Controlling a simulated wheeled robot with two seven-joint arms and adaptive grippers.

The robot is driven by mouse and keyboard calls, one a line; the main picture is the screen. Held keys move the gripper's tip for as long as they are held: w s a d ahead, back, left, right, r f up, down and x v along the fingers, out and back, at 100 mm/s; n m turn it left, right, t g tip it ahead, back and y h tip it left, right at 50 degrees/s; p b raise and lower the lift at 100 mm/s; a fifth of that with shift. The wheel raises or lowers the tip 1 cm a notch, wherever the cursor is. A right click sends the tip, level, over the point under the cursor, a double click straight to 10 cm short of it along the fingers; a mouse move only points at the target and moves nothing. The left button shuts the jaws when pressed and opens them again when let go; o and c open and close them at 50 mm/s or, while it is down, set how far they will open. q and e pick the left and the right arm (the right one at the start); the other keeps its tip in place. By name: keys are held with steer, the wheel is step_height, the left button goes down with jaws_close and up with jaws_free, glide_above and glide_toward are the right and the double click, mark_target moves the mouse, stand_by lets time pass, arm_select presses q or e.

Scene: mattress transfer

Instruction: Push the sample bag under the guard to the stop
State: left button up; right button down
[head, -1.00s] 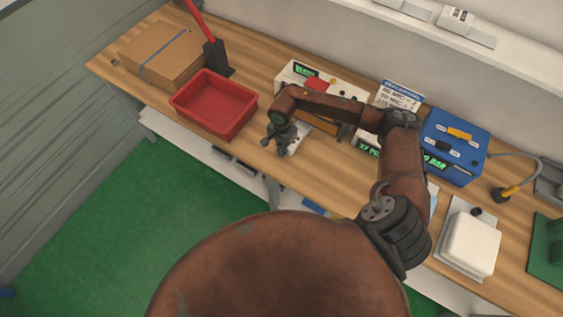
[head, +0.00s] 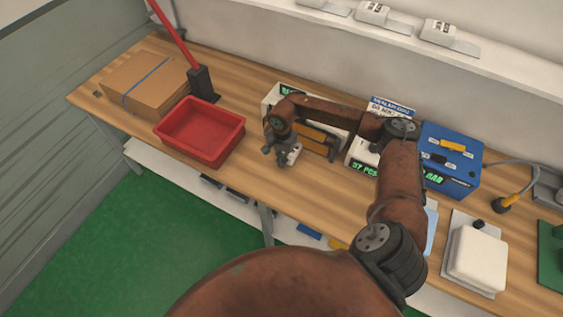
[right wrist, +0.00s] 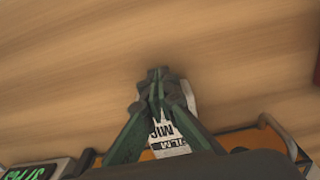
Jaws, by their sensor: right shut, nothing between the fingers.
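My right gripper (head: 280,154) is shut and empty, low over the bench in front of the sealer-like machine (head: 272,92). In the right wrist view its closed fingertips (right wrist: 158,75) point over bare wood. A small white piece with black print, probably the sample bag (right wrist: 168,140), shows between and behind the finger links. In the head view a white patch (head: 292,156) shows beside the gripper, mostly hidden by it. An orange-yellow bar, likely the guard (head: 317,140), lies right of the gripper under my forearm; it also shows in the right wrist view (right wrist: 235,140). I cannot make out the stop.
A red tray (head: 200,130) and a cardboard box (head: 145,82) stand to the left, near a black post with a red handle (head: 201,82). A blue unit (head: 450,160) and a white-topped scale (head: 476,248) stand right. Bare bench lies between tray and gripper.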

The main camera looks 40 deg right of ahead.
steer(key=a, duration=0.1)
steer(key=s+a, duration=0.1)
steer(key=a+r, duration=0.1)
steer(key=shift+s, duration=0.25)
step_height(320, 180, up, 9)
steer(key=shift+s+a, duration=0.15)
steer(key=shift+a, duration=0.05)
